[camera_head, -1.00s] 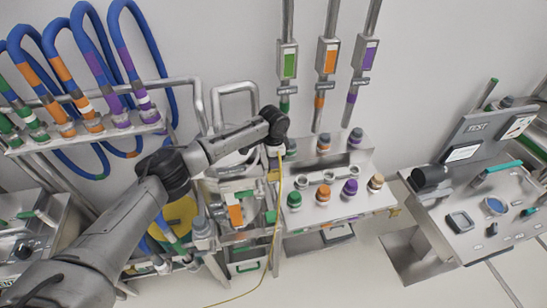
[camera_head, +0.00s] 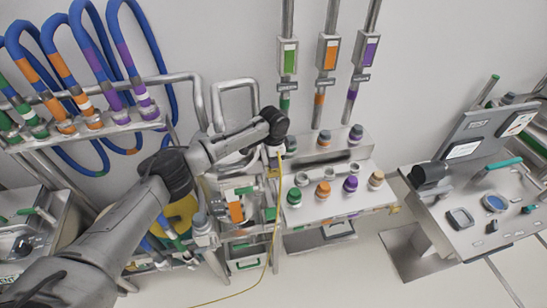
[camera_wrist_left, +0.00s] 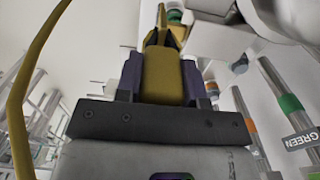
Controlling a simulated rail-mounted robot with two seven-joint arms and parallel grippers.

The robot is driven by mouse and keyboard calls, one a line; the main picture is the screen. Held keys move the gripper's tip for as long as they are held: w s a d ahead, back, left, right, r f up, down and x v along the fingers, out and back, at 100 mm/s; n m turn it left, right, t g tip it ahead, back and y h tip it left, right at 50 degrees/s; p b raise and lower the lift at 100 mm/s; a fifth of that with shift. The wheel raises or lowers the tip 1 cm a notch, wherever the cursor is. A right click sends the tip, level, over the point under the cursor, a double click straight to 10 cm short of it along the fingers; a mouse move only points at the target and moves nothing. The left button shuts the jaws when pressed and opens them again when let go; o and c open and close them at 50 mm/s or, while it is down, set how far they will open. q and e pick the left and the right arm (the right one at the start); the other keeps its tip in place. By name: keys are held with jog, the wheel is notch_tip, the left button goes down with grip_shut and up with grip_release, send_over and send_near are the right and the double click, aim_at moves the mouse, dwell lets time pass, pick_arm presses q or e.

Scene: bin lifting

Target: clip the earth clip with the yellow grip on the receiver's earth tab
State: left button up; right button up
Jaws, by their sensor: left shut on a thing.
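My left gripper (camera_head: 275,150) hangs over the left end of the steel stand with the coloured caps, its arm coming in from the lower left. In the left wrist view its dark fingers are shut on the yellow grip of the earth clip (camera_wrist_left: 162,75). The clip's narrow jaw end points away from the gripper. A yellow cable (camera_head: 277,215) hangs from the clip down towards the floor, and it also shows in the left wrist view (camera_wrist_left: 17,110). I cannot make out the earth tab. My right gripper is not in view.
The steel stand (camera_head: 310,212) carries green, orange and purple caps. Colour-banded pipes (camera_head: 326,90) rise behind it. Blue hoses (camera_head: 90,60) hang on a rack at left. A test console (camera_head: 485,215) stands at right. Floor is open in front.

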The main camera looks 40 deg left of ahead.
pick_arm(q)
jog(key=shift+f, duration=0.25)
dwell(0.4)
jog(key=shift+f, duration=0.55)
dwell(0.5)
jog(key=o, duration=1.2)
jog(key=shift+c, duration=0.2)
notch_tip(320, 180, up, 12)
jog(key=b, duration=0.3)
jog(key=shift+r+b, duration=0.2)
jog(key=shift+b, duration=0.15)
jog(key=shift+r, duration=0.75)
